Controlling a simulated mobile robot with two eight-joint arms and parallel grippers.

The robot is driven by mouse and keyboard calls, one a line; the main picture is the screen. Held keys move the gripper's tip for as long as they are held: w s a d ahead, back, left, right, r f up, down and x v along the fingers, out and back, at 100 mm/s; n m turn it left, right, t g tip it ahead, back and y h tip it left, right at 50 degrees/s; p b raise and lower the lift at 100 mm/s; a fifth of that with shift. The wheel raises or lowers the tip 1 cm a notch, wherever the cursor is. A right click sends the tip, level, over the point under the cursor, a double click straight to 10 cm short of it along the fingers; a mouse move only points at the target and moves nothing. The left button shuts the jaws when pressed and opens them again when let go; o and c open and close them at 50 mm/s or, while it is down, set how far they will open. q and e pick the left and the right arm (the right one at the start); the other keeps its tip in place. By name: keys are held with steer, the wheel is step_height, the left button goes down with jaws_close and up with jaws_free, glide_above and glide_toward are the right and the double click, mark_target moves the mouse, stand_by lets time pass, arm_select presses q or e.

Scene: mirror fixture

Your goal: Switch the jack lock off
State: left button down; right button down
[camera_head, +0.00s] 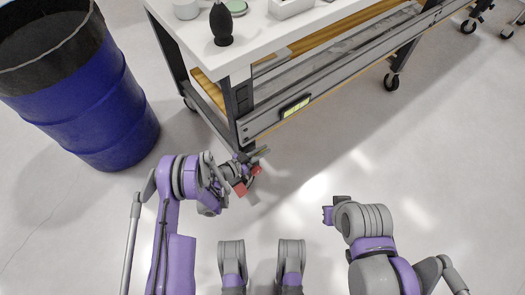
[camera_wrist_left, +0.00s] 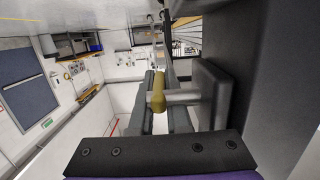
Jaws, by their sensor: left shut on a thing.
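The wheeled workbench (camera_head: 330,85) stands at the top of the head view, its near corner leg at the end of my left arm. My left gripper (camera_head: 250,174) is at the foot of that leg, with red parts showing around it. In the left wrist view a short lever with an olive-yellow tip, which I take as the jack lock (camera_wrist_left: 157,97), lies between the grey-green fingers of my left gripper (camera_wrist_left: 160,118). The fingers are shut on it. The lock itself is hard to make out in the head view. My right arm's end (camera_head: 335,209) is low right, away from the bench; its fingers are not clear.
A blue barrel (camera_head: 105,110) stands left of the bench. On the bench top (camera_head: 265,35) are a dark bulb-shaped object (camera_head: 221,24), a white container (camera_head: 290,7) and small round items. A caster (camera_head: 391,82) supports the bench.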

arm_select(q)
steer(key=c, duration=1.2)
jaws_free()
steer(key=shift+o, duration=0.2)
